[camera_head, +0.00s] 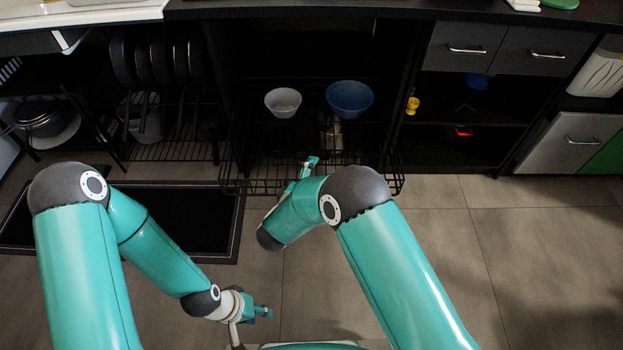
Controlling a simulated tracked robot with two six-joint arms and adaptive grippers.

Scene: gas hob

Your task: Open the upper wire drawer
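A black wire drawer (240,178) is in the middle of the dark cabinet. Its front wires reach out over the floor; where the upper drawer ends and any lower one begins is hard to tell. A white bowl (283,103) and a blue bowl (350,99) sit in the wire unit. My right gripper (311,162) is at the wire drawer's front, partly hidden behind its own arm. Whether it touches the wires is unclear. My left gripper (263,313) is low over the floor, apart from the drawer. The finger gaps of both are too small to read.
A wire rack with dark plates (160,60) stands to the left. Grey drawers with handles (466,50) and an open shelf with a yellow cup (412,105) are to the right. A dark mat (190,215) lies on the tiled floor. The floor at right is clear.

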